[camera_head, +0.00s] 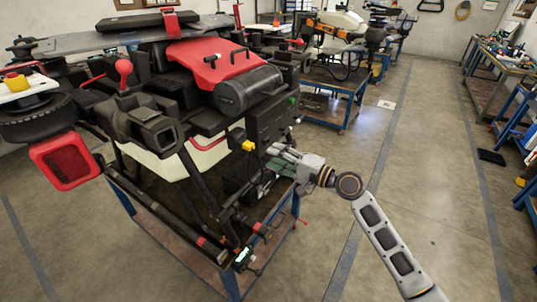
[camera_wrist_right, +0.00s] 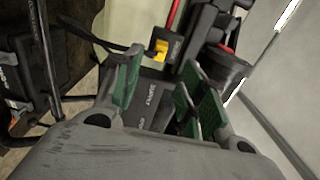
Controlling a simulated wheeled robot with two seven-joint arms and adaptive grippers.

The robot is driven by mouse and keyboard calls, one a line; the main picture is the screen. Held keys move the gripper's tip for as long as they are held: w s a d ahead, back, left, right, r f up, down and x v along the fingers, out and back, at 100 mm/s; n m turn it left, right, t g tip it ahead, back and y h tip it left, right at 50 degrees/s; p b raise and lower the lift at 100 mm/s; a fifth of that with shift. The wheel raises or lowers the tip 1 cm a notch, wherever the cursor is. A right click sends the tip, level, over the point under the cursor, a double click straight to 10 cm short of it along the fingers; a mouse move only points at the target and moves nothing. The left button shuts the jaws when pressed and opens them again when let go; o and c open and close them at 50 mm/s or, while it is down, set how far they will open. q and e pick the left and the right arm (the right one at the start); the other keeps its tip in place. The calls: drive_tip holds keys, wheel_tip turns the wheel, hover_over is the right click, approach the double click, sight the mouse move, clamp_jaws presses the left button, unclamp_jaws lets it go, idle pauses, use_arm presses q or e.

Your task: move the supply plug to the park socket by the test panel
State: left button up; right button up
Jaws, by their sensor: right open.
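A yellow plug (camera_head: 241,141) sits on the drone's near side, left of a dark panel box (camera_head: 272,119) with a small green light. In the right wrist view the yellow plug (camera_wrist_right: 161,47) shows beyond the fingers, with a red cable above it. My right gripper (camera_head: 274,158) is at the drone's side, just below the dark box. In the wrist view its green-padded fingers (camera_wrist_right: 160,88) are apart, with dark lettered casing behind them. I cannot make out the park socket. My left gripper is out of view.
The large drone with its red cover (camera_head: 215,62) stands on a blue-framed cart (camera_head: 215,270). Legs and dark rods lie close to the gripper. Another blue cart (camera_head: 335,108) stands behind.

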drive_tip(key=shift+v, duration=1.2)
idle(0.5)
